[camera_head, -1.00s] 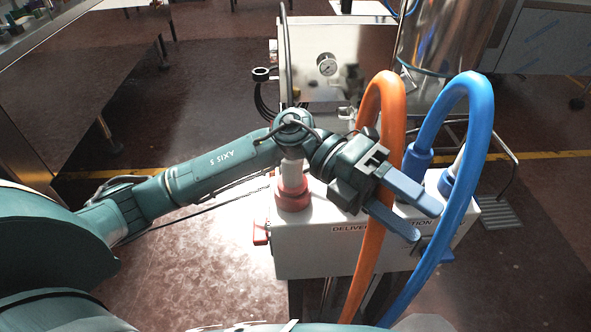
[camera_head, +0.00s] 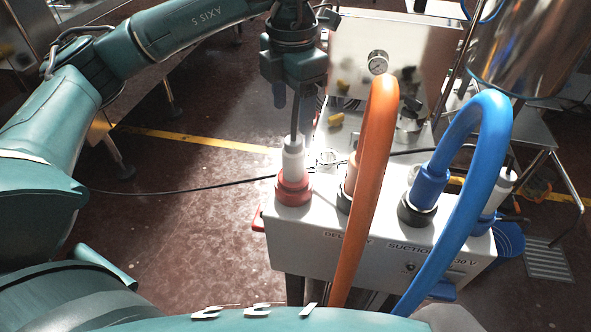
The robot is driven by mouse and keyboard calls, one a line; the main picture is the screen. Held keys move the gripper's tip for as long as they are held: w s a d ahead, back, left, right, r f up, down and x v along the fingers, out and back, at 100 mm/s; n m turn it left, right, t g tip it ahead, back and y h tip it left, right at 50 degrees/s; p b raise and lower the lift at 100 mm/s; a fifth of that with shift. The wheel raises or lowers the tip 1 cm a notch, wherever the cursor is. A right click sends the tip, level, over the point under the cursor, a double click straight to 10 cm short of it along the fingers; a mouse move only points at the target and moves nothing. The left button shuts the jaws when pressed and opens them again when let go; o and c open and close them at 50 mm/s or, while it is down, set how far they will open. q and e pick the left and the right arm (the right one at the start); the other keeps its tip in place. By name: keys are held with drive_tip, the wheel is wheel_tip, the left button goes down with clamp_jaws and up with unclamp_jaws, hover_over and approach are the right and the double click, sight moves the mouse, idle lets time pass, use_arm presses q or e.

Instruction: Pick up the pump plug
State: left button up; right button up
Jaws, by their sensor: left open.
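The cable runs up between or close to the fingers; I cannot tell exactly which. The fingertips are clear of the plug body. My right gripper is out of view.
An orange hose (camera_head: 370,180) and a blue hose (camera_head: 478,200) arch up from the box, right of the plug. A steel panel with a gauge (camera_head: 378,62) stands behind, and a steel vessel (camera_head: 525,50) at the upper right.

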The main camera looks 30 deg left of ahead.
sight(294, 161)
use_arm(q)
wheel_tip(294, 161, down, 7)
drive_tip(key=shift+s+r+p, duration=0.1)
drive_tip(key=shift+r+p, duration=0.1)
drive_tip(key=shift+p, duration=0.1)
drive_tip(key=shift+s+d+f+p, duration=0.15)
drive_tip(key=shift+f+p, duration=0.25)
drive_tip(key=shift+f, duration=1)
drive_tip(key=shift+s+d+f+p, duration=0.15)
drive_tip(key=shift+f+p, duration=0.2)
drive_tip(key=shift+f, duration=1)
drive_tip(key=shift+c, duration=0.2)
drive_tip(key=shift+r, duration=0.1)
drive_tip(key=c, duration=1.2)
